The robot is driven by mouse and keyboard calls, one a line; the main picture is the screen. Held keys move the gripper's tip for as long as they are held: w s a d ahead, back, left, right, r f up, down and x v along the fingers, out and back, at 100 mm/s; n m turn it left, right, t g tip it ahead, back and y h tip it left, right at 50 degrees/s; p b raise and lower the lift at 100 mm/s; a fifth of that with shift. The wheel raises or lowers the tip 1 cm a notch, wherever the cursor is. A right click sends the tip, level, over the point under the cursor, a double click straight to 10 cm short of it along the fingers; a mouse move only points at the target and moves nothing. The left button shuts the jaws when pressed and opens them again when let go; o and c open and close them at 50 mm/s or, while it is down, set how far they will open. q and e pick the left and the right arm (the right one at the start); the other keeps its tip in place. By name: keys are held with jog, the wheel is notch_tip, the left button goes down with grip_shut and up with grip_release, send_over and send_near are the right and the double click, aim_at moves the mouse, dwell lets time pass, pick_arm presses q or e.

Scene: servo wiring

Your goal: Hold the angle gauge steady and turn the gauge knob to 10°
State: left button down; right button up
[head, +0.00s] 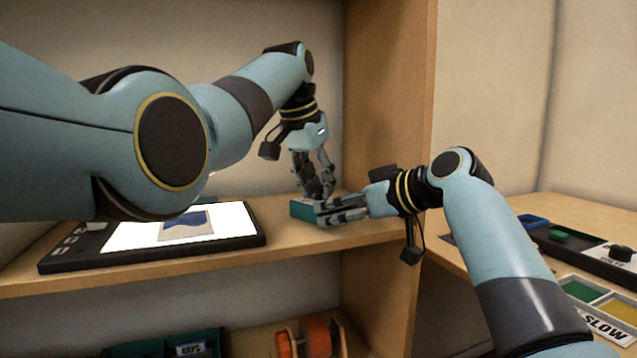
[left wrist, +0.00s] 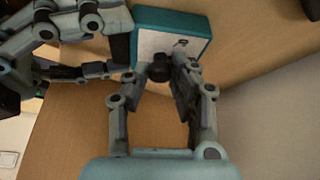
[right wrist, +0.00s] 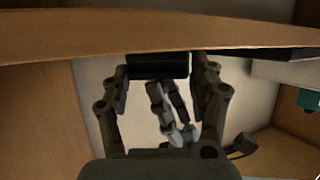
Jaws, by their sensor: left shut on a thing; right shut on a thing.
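The angle gauge (head: 300,208) is a small teal box on the wooden shelf, partly hidden by my grippers in the head view. In the left wrist view the teal gauge (left wrist: 195,22) shows a pale face with a dark knob (left wrist: 158,68). My left gripper (left wrist: 165,72) comes from above and is shut on the knob; it also shows in the head view (head: 318,194). My right gripper (head: 325,212) reaches in from the right and is shut on the gauge body. In the right wrist view the gauge (right wrist: 158,66) is a dark block between the right fingers. The pointer reading is too small to tell.
A tablet (head: 250,240) with a bright screen lies left of the gauge on the shelf. An upright wooden panel (head: 385,100) stands close on the right. A lower shelf holds a dark green bin (head: 165,345) and orange spools (head: 315,335). A side table with coloured trays is at right.

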pick_arm(q)
jog(key=shift+m, duration=0.4)
jog(key=m+g+h, duration=0.1)
jog(key=m, duration=0.2)
jog(key=shift+m, duration=0.4)
jog(key=shift+m+g, duration=0.4)
jog(key=shift+m, duration=0.3)
jog(key=shift+h, duration=0.3)
jog(key=shift+d, duration=0.1)
jog(key=c, duration=1.1)
grip_release()
jog(key=shift+c, duration=0.2)
jog(key=shift+r, duration=0.1)
jog(key=v, duration=1.2)
